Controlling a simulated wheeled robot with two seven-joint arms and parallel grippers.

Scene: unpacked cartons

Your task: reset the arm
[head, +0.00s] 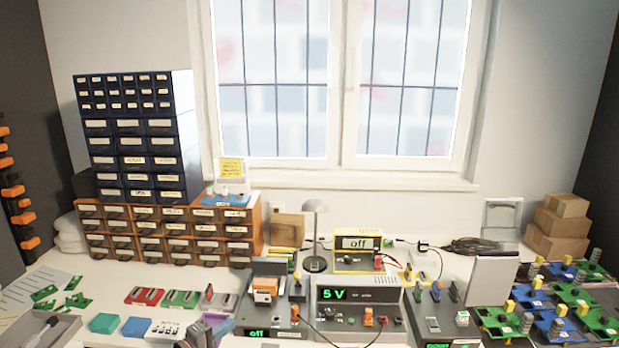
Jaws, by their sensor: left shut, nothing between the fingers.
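My left gripper (203,330) shows only in part at the bottom edge of the head view, left of the middle. Its fingers are shut with nothing between them. It is in front of the row of small red, green and grey parts on the white workbench (130,272). Most of my left arm is out of the frame. My right gripper is not in view.
A black drawer cabinet (128,128) stands on brown drawers (160,232) at the back left. A power supply reading 5 V (358,305) and a grey unit reading off (266,300) stand near the gripper. Circuit boards (560,300) crowd the right; cartons (558,230) stand behind.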

